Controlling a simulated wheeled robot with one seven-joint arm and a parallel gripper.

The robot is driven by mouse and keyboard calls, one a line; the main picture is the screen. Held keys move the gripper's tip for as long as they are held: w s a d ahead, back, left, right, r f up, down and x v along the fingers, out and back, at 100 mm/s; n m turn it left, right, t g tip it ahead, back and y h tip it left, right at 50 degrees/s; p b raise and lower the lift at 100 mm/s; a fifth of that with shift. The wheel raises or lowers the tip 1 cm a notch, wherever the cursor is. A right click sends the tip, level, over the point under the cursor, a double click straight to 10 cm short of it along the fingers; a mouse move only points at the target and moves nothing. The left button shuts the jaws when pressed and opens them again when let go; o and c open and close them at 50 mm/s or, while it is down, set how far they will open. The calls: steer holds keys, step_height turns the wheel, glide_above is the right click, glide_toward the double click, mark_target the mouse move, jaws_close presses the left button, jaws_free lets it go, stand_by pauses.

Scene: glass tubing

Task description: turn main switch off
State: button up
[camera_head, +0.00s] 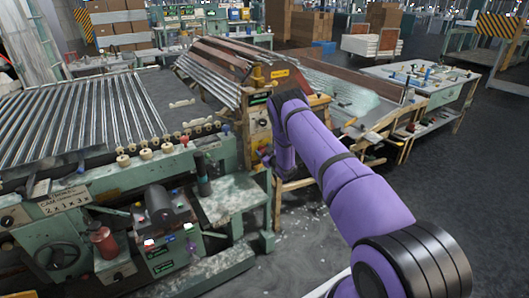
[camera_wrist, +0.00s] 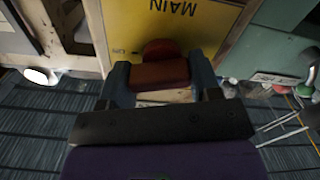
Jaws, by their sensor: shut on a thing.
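The main switch (camera_wrist: 161,47) is a red rotary knob on a yellow panel (camera_wrist: 205,22) lettered "MAIN", which reads upside down in the wrist view. My gripper (camera_wrist: 161,70) is shut on the switch's red handle, which lies crosswise between its two fingers. The lower lettering on the panel is partly hidden by the knob and fingers. In the head view the yellow panel (camera_head: 259,121) stands at the end of the roofed machine, beside my purple arm. My gripper (camera_head: 266,152) is small there, at the panel's lower part, and the switch itself cannot be made out.
A green machine with rollers (camera_head: 80,115) and a control console (camera_head: 170,235) stands to the left. A wooden-framed bench (camera_head: 385,125) is to the right. Green housing (camera_wrist: 275,40) and a wooden post (camera_wrist: 85,62) flank the panel closely. Open grey floor (camera_head: 470,190) lies at right.

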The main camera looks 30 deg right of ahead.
steer(key=n, duration=0.3)
steer(key=shift+a+n, duration=0.1)
steer(key=shift+n, duration=0.3)
steer(key=n, duration=0.3)
steer(key=shift+a+n, duration=0.1)
steer(key=shift+n, duration=0.2)
steer(key=n, duration=0.6)
steer(key=shift+f+n, duration=0.15)
steer(key=shift+n, duration=0.15)
steer(key=o, duration=0.9)
steer(key=shift+s, duration=0.1)
steer(key=s, duration=1)
steer(key=shift+s, duration=0.35)
